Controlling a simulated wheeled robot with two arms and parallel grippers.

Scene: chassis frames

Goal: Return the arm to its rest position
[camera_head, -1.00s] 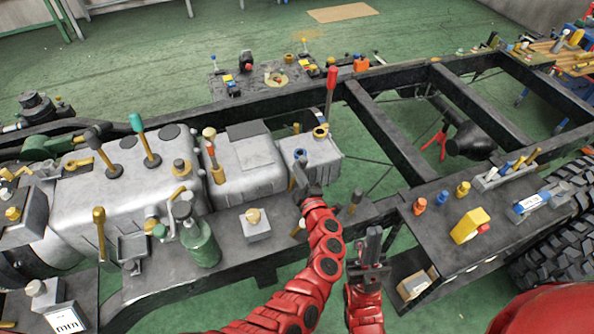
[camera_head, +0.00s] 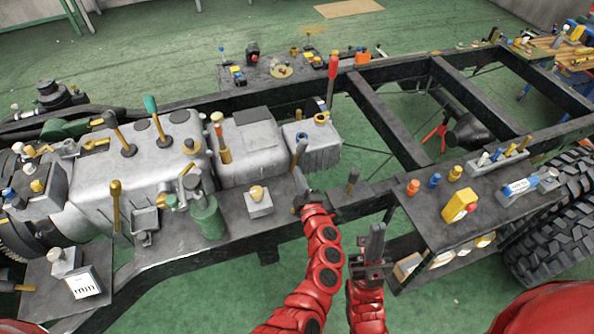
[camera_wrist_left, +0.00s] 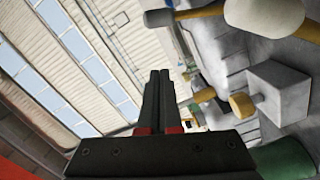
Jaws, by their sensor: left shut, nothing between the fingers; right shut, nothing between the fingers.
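My left arm, red with dark round joints, comes up from the bottom middle of the head view. Its black gripper (camera_head: 299,178) is above the dark frame rail, just in front of the small grey housing (camera_head: 318,151). In the left wrist view its two black fingers (camera_wrist_left: 160,76) are together with nothing between them. My right gripper (camera_head: 377,229) stands upright to its right, with its fingers together and empty, left of the dark side shelf.
A grey gearbox (camera_head: 160,162) with several levers lies to the left. A red-topped lever (camera_head: 331,82) rises behind the left gripper. A white block with a tan knob (camera_head: 258,203) and a green bottle (camera_head: 208,218) stand nearby. A yellow block (camera_head: 459,205) is on the right shelf.

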